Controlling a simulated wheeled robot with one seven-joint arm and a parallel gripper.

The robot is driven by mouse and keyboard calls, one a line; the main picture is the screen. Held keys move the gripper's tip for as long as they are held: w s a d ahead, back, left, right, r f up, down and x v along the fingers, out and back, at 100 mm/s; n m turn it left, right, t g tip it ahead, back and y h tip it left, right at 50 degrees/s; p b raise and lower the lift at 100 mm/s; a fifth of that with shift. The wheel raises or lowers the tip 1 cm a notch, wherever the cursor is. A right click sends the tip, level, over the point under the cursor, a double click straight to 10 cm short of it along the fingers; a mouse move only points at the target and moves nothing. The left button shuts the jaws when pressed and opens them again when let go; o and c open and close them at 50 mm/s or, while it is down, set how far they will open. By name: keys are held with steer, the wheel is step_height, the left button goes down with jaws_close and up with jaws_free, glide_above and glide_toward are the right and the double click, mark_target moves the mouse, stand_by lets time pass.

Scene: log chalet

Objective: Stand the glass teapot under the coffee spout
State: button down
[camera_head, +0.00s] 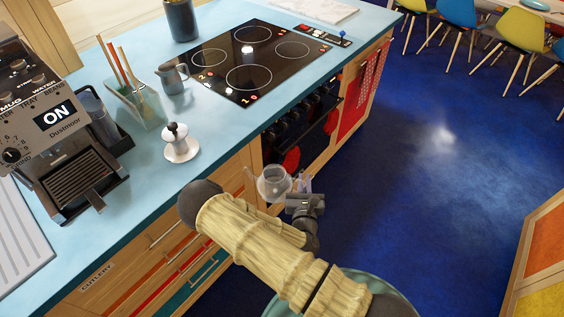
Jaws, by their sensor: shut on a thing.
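The clear glass teapot (273,184) is held up in front of the counter's front edge, over the floor side. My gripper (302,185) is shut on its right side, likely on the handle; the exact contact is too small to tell. The teapot looks roughly upright. The coffee machine (57,119), with an "ON" display, stands on the counter at the far left, well away from the teapot. Its slatted drip tray (78,187) shows bare at its front. The spout cannot be made out clearly from this angle.
A silver tamper (180,143) stands on the blue counter (213,117) right of the machine. Behind it are a glass holder with sticks (138,105), a metal jug (173,77) and a black hob (251,60). A ribbed metal drainer (18,238) lies at left.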

steer(key=s+d+f+y, duration=0.1)
steer(key=d+f, duration=0.6)
steer(key=shift+s+d+n, duration=0.2)
steer(key=shift+s+n, duration=0.05)
steer(key=shift+n, duration=0.05)
